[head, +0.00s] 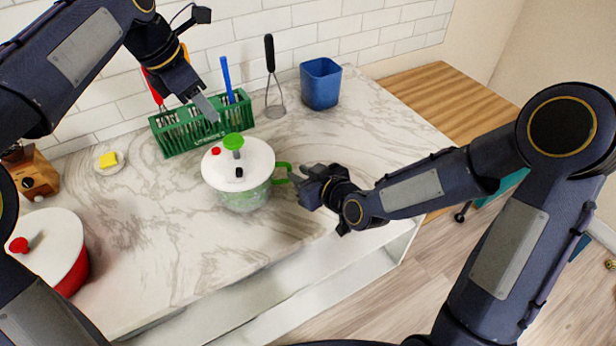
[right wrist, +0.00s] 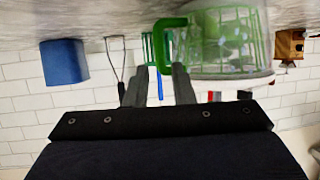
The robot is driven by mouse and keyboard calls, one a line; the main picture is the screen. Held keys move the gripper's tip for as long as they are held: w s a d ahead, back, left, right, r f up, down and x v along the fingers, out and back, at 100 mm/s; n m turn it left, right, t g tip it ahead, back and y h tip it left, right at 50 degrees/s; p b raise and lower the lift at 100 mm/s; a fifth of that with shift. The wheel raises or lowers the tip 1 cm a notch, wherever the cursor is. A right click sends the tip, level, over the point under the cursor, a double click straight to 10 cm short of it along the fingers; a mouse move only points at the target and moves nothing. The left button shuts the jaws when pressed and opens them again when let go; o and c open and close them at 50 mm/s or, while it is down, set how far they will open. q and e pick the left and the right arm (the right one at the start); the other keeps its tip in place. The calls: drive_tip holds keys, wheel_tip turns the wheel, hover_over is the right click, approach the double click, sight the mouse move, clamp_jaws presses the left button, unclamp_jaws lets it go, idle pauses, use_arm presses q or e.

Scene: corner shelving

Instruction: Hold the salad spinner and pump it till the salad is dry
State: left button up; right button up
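The salad spinner (head: 240,168) stands upright on the marble counter, with a clear bowl, white lid and green pump knob (head: 233,142). Its green side handle (head: 284,172) points right. Green leaves show through the bowl, which also shows upside down in the right wrist view (right wrist: 222,42). My right gripper (head: 302,180) is open beside the handle; in the right wrist view its fingers (right wrist: 157,88) are apart, with the handle (right wrist: 163,35) near their tips. No grip on it shows. My left gripper (head: 207,108) points down above and behind the lid, apart from the knob; its finger gap is not clear.
A green rack (head: 180,133) with utensils stands behind the spinner. A blue container (head: 320,84) and a whisk-like tool (head: 272,80) are at the back. A red pot with white lid (head: 50,245) is at left, near a yellow sponge (head: 108,159). The counter's front is clear.

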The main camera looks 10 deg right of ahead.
sight(291, 170)
drive_tip(key=shift+x, duration=2.8)
drive_tip(key=shift+c, duration=0.4)
clamp_jaws()
drive_tip(key=shift+o, duration=1.2)
unclamp_jaws()
clamp_jaws()
